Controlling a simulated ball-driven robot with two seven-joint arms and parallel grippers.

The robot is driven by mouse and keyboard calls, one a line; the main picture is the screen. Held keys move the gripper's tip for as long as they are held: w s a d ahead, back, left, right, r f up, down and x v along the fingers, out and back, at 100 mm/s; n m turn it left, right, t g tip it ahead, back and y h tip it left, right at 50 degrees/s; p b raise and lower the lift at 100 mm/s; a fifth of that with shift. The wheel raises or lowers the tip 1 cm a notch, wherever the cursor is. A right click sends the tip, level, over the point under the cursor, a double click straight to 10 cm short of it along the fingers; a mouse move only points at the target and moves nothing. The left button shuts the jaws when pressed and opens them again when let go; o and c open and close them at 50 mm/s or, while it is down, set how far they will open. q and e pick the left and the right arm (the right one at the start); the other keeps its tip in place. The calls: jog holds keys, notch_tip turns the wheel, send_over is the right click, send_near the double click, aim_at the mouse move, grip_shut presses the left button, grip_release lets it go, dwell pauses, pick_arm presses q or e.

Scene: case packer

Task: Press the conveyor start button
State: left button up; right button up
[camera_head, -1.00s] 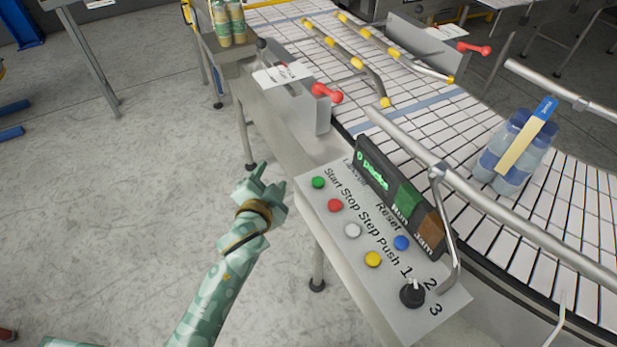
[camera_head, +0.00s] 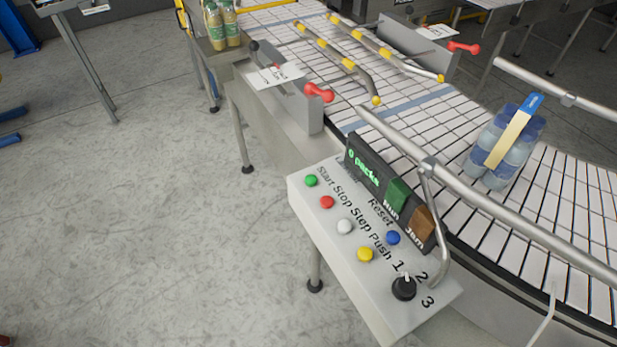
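The green start button (camera_head: 311,181) is at the upper left corner of the white control panel (camera_head: 375,312), beside the printed word "Start". It is uncovered and nothing touches it. The red stop button (camera_head: 327,202) sits just below it, followed by a white button (camera_head: 345,227) and a yellow one (camera_head: 365,254). A blue reset button (camera_head: 393,238) is to the right. The panel's display (camera_head: 363,168) reads "0 packs", with a green "Run" field and a brown "Jam" field. Neither of my grippers is in view.
A black rotary knob (camera_head: 404,288) and a bent metal rail (camera_head: 437,230) stand at the panel's right side. The conveyor (camera_head: 560,210) carries a pack of blue-capped bottles (camera_head: 505,147). Red-handled clamps (camera_head: 319,93) flank the belt. The floor left of the panel is clear.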

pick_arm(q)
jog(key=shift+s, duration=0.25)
